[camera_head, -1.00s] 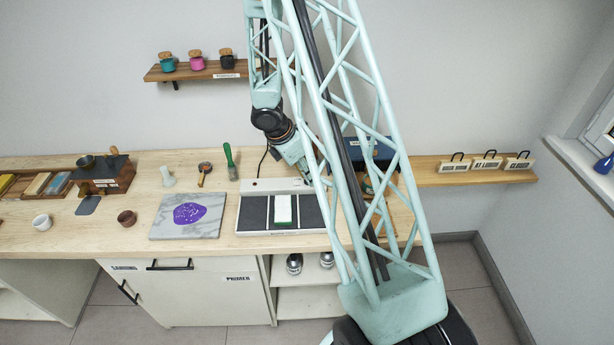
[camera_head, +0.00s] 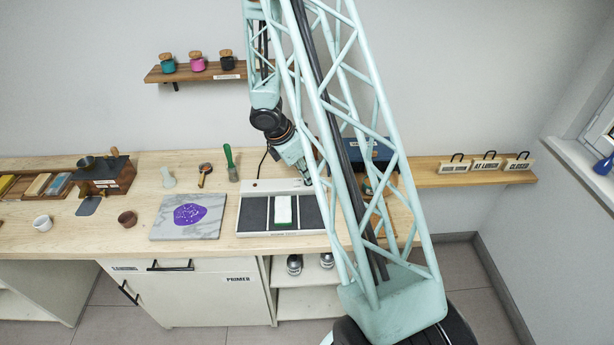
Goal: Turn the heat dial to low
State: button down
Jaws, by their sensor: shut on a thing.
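The heat dial sits on the white back strip of the heated plate unit (camera_head: 262,186), towards its right end. My gripper (camera_head: 306,181) points down at that end of the strip and is shut on the dial, which its fingers and my arm hide. The dial's setting cannot be read from here. The unit has dark panels, and a white block with a green edge (camera_head: 284,211) lies on its middle panel.
A marble slab (camera_head: 160,230) with a purple patch lies left of the unit. A blue box (camera_head: 370,152) is partly behind my arm. A shelf of jars (camera_head: 196,73) hangs above.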

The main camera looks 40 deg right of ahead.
jog(key=shift+m+p, duration=0.3)
jog(key=shift+m, duration=0.1)
jog(key=m+g+p, duration=0.1)
jog(key=m, duration=0.1)
jog(key=m+p, duration=0.1)
jog(key=m, duration=0.1)
jog(key=shift+w+d+g+y, duration=0.1)
jog(key=shift+w+g+y, duration=0.1)
jog(key=shift+g+y, duration=0.2)
jog(key=m+y, duration=0.1)
jog(key=m, duration=0.3)
jog(key=shift+d+g, duration=0.1)
jog(key=shift+g, duration=0.3)
jog(key=shift+m+g+y+b, duration=0.35)
jog(key=shift+m+b, duration=0.25)
jog(key=shift+m, duration=0.7)
jog(key=c, duration=2.8)
grip_release()
jog(key=shift+w+r, duration=0.1)
